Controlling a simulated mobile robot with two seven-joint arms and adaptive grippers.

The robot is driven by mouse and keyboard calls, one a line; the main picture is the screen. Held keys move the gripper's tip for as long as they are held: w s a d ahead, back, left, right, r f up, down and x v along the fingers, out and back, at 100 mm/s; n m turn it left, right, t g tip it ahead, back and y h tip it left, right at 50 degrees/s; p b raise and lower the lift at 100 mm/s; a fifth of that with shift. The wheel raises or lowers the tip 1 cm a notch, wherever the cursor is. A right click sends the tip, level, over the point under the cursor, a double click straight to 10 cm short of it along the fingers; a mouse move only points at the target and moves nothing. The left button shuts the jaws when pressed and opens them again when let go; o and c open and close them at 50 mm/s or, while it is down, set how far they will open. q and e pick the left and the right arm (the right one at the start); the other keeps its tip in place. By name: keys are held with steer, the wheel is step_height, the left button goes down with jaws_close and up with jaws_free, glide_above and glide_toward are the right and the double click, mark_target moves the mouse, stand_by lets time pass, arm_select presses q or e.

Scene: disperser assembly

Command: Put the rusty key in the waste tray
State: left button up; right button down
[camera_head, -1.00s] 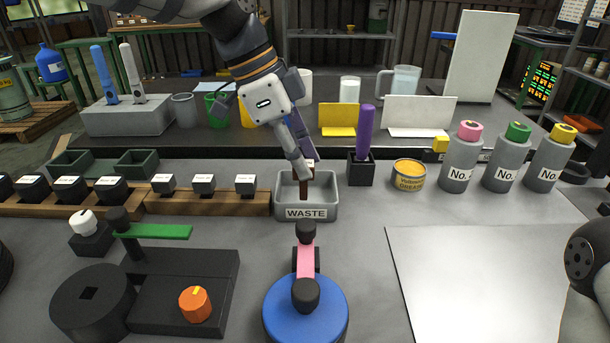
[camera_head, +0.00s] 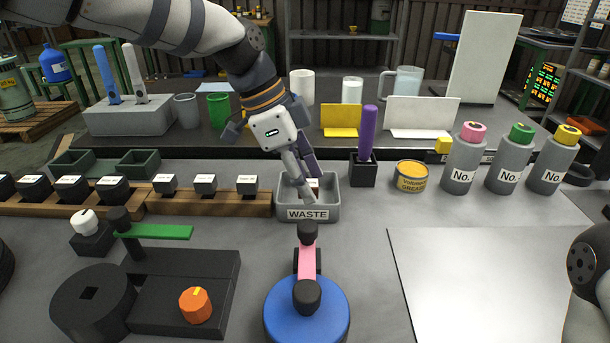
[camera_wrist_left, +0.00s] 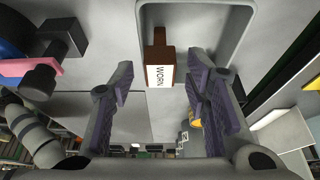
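The rusty key (camera_wrist_left: 158,50) is brown with a white label reading WORN. In the left wrist view it lies between my open left fingers (camera_wrist_left: 160,84), with a gap on both sides. In the head view its pale label (camera_head: 314,183) shows inside the grey waste tray (camera_head: 307,214), partly hidden by the gripper; I cannot tell whether it leans or lies flat. The tray's rim and inside also show in the left wrist view (camera_wrist_left: 236,40). My left gripper (camera_head: 308,178) reaches down into the tray. My right gripper is out of view.
A black holder with a purple stick (camera_head: 369,132) stands right of the tray, beside a yellow tin (camera_head: 410,176). A wooden rack of small labelled blocks (camera_head: 215,204) adjoins its left side. A blue disc with a pink lever (camera_head: 307,310) is in front.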

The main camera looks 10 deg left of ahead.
arm_select(q)
steer(key=shift+r, duration=0.1)
steer(key=w+v, duration=0.1)
steer(key=v, duration=1.1)
steer(key=shift+s, duration=0.45)
